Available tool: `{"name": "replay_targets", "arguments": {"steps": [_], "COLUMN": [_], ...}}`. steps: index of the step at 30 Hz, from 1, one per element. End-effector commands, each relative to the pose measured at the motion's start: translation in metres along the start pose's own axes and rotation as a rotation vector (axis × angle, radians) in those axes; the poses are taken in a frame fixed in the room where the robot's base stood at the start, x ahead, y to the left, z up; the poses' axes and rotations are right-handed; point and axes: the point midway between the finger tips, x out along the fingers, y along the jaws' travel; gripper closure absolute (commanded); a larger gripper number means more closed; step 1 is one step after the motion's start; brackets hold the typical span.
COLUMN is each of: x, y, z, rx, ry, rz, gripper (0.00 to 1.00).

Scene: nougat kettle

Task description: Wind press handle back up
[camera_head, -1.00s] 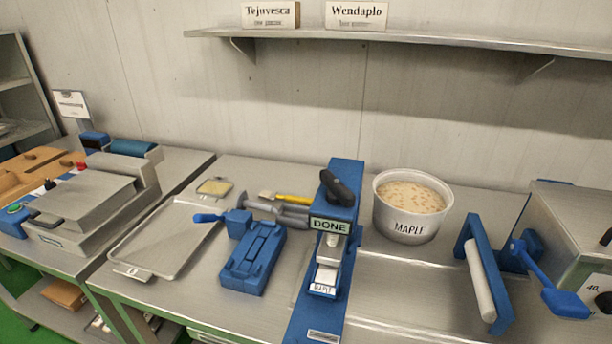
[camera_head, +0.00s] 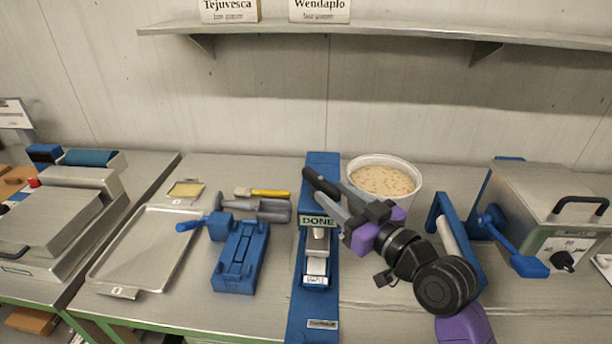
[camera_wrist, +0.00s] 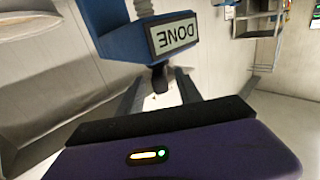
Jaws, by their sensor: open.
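The blue press (camera_head: 322,165) stands upright at the middle of the bench, with a "DONE" sign (camera_head: 317,221) on its front. Its black handle (camera_head: 319,182) is at the top, slanting down to the right. My gripper (camera_head: 342,208) reaches in from the right, beside the handle's lower end. In the wrist view the sign (camera_wrist: 174,34) appears upside down. There a dark stub (camera_wrist: 159,79), seemingly the handle's end, shows between my open fingers (camera_wrist: 158,92). I cannot tell whether they touch it.
A white tub (camera_head: 384,181) of nougat stands close behind my gripper. A blue frame with a roller (camera_head: 448,240) and a steel box (camera_head: 540,200) are at right. A blue fixture (camera_head: 240,256) and a steel tray (camera_head: 146,250) lie left. A shelf (camera_head: 380,36) hangs above.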

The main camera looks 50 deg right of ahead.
Motion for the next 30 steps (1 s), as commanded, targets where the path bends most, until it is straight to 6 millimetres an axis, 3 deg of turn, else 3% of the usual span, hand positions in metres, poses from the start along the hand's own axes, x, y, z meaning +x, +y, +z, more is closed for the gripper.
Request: {"name": "replay_targets", "arguments": {"steps": [12, 25, 30], "x": [0.059, 0.07, 0.07], "y": [-0.001, -0.001, -0.001], "z": [-0.002, 0.0, 0.0], "rx": [0.001, -0.001, -0.001], "ry": [0.001, 0.0, 0.0], "rz": [-0.001, 0.0, 0.0], "gripper": [0.58, 0.58, 0.9]}}
